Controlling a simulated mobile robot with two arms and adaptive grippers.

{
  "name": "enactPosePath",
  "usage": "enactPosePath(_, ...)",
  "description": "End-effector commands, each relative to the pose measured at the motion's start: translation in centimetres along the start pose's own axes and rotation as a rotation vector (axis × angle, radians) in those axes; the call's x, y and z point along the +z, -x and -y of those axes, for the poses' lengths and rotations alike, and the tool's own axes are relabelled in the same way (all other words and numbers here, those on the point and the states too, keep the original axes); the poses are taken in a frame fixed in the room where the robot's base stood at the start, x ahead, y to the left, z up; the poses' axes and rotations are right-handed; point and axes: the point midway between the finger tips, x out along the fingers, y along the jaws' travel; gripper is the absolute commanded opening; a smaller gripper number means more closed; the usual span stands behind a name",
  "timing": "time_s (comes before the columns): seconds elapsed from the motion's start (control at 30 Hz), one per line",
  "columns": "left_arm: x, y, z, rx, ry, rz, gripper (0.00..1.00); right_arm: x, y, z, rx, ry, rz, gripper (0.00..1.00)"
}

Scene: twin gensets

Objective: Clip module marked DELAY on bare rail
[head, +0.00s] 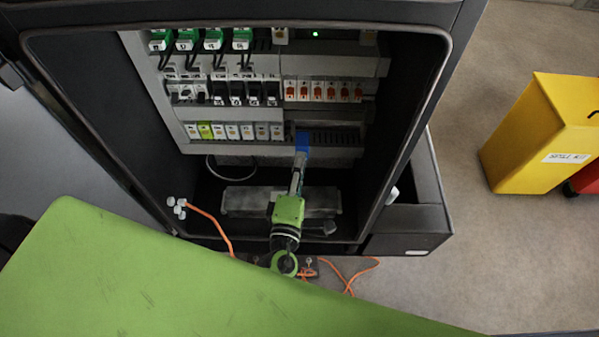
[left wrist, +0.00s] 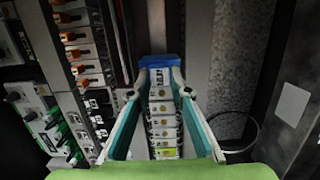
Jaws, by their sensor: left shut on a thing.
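My left gripper (head: 300,160) reaches up into the open cabinet and is shut on a blue module (head: 302,141). The blue module is at the lowest rail row, just right of the row of white modules (head: 235,131). The bare rail (head: 337,137) runs on to its right. In the left wrist view the blue module (left wrist: 160,61) lies between the fingertips of my left gripper (left wrist: 160,86). I cannot read any label on it, nor tell whether it touches the rail. My right gripper is not in view.
Rows of breakers and red-marked modules (head: 322,91) sit above. Orange cables (head: 209,225) hang at the cabinet bottom. A green surface (head: 150,280) fills the foreground. A yellow bin (head: 545,135) stands at the right, with open floor between it and the cabinet.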

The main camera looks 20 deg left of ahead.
Motion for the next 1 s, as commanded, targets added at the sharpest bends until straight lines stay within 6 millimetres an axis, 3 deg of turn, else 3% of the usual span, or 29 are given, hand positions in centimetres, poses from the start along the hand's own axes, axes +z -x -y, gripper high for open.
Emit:
enactPosePath(0.27,-0.3,-2.3,-0.2,0.003,-0.001,0.0,0.0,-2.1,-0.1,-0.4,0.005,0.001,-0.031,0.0)
enactPosePath(0.6,-0.6,-4.4,-0.1,0.002,0.0,0.0,0.0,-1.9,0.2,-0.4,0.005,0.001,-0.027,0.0)
enactPosePath(1.0,-0.7,-4.9,-0.1,0.001,0.0,0.0,0.0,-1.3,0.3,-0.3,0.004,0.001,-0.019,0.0)
